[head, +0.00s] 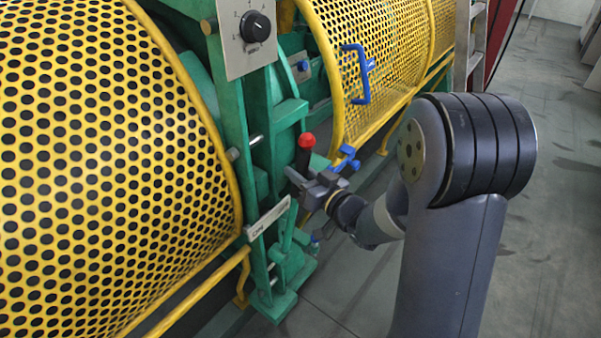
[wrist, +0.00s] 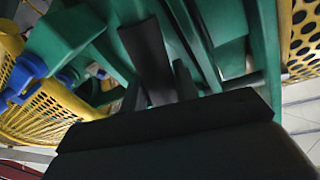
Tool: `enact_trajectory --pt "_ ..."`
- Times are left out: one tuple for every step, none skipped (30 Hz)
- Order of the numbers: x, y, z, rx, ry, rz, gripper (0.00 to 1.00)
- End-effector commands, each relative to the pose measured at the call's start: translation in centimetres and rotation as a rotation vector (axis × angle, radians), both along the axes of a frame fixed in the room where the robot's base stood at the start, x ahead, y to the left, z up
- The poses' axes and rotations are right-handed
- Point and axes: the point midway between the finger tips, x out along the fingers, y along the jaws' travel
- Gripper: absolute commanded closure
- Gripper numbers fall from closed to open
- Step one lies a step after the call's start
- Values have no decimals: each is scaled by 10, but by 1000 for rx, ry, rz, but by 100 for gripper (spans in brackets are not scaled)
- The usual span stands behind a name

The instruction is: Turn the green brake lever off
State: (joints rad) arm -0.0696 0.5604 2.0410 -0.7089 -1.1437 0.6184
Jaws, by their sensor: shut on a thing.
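The brake lever (head: 304,158) stands nearly upright at the green machine frame in the head view, with a red knob on top and a dark shaft. Its lower part is hidden behind my gripper. My gripper (head: 297,180) reaches in from the right and is shut on the lever just below the knob. In the wrist view my gripper's dark fingers (wrist: 168,85) point at green frame parts. The lever cannot be made out clearly between them there.
Yellow perforated guards (head: 110,160) flank the green frame (head: 270,150). A grey plate with a black rotary knob (head: 255,26) is above the lever. A blue handle (head: 358,75) sits on the right guard. A small label plate (head: 268,217) is below. Open floor (head: 560,220) lies to the right.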

Motion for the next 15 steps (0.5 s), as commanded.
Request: enact_trajectory --pt "0 0 0 -1 -1 0 95" --pt "0 0 0 -1 -1 0 98" --pt "0 0 0 -1 -1 0 100" --pt "0 0 0 -1 -1 0 100" --pt "0 0 0 -1 -1 0 100" --pt "0 0 0 -1 -1 0 100" --pt "0 0 0 -1 -1 0 100" --pt "0 0 0 -1 -1 0 100" --pt "0 -1 0 1 2 0 100" --pt "2 -2 -1 5 7 0 100" --pt "4 -3 -1 11 15 -1 100" --pt "8 -6 -2 20 26 -1 100" --pt "10 -8 -3 27 36 -1 100" --pt "12 -10 -4 33 44 -2 100" --pt "14 -11 -6 41 55 -1 100"
